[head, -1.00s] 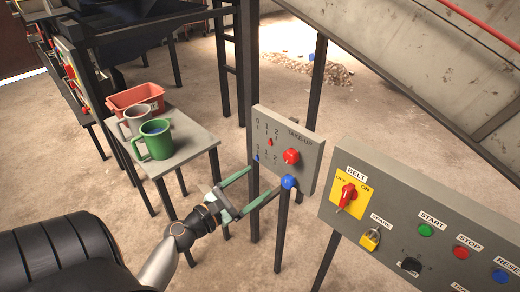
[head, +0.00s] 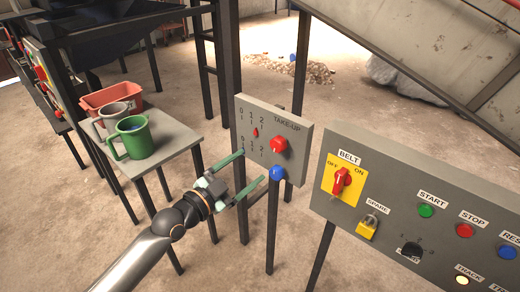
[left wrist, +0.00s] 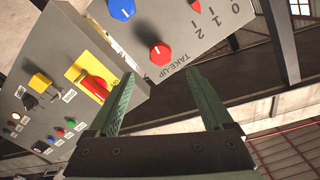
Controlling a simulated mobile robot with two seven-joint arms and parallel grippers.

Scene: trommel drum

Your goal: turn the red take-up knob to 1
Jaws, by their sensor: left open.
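The grey take-up panel (head: 300,133) stands on posts and carries the red take-up knob (head: 279,145). A blue knob (head: 276,174) sits below it. A small red marker (head: 255,132) and 0, 1, 2 scales are to the left. The red knob's setting is too small to read. My left gripper (head: 253,166) is open and empty, its fingers reaching towards the panel's lower left, below and left of the red knob. In the left wrist view the red knob (left wrist: 160,54) shows beyond and between the fingertips, apart from them. My right gripper is not in view.
The grey control panel (head: 330,205) with the belt switch (head: 342,181) and buttons stands close on the right. A small table (head: 170,158) with a green mug (head: 132,139), a grey mug and a red bin is left. Steel posts stand behind.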

